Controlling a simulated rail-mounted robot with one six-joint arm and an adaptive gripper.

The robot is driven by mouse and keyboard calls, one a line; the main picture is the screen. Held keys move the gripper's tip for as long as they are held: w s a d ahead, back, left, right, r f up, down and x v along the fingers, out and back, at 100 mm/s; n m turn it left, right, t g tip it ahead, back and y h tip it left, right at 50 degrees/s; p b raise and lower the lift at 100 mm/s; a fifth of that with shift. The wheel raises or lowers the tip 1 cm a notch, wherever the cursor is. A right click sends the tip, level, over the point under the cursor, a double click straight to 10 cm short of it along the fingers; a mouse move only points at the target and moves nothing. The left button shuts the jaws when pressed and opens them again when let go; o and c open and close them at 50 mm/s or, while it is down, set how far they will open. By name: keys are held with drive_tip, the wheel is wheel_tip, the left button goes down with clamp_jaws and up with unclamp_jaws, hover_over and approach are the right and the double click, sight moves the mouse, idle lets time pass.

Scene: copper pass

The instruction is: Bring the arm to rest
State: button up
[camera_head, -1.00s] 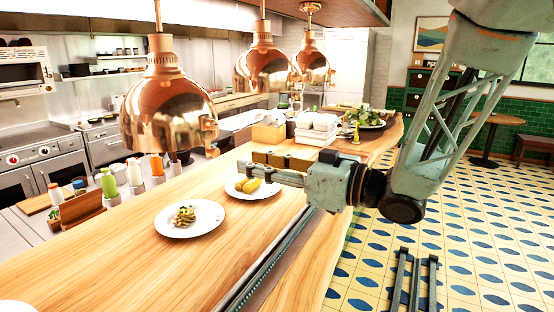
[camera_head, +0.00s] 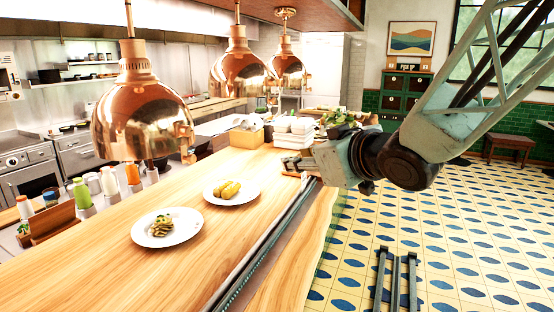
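My arm comes in from the upper right. Its end, my gripper (camera_head: 294,165), is low over the wooden counter (camera_head: 110,255), near the counter's right edge and behind the rail. It points left and away from the camera, so its fingers are small and partly hidden by the wrist. I cannot tell whether they are open or shut, and nothing is visible between them. The gripper is apart from both plates of food.
A white plate with yellow rolls (camera_head: 230,191) and one with a green garnished portion (camera_head: 165,228) are on the counter. White containers (camera_head: 292,132) stand behind the gripper. Copper lamps (camera_head: 145,115) hang over the counter.

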drive_tip(key=s+d+f+m+g+h, duration=0.25)
drive_tip(key=s+d+m+h, duration=0.35)
drive_tip(key=s+d, duration=0.95)
drive_tip(key=s+f+m+g, duration=0.1)
drive_tip(key=s+f+g, duration=0.1)
drive_tip(key=s, duration=1.1)
drive_tip(key=s+f+m+g, duration=0.1)
drive_tip(key=s+g, duration=0.3)
drive_tip(key=s, duration=1)
drive_tip(key=shift+s+f+h, duration=0.25)
drive_tip(key=shift+f+h, duration=0.05)
drive_tip(key=shift+f, duration=0.4)
drive_tip(key=shift+a, duration=0.1)
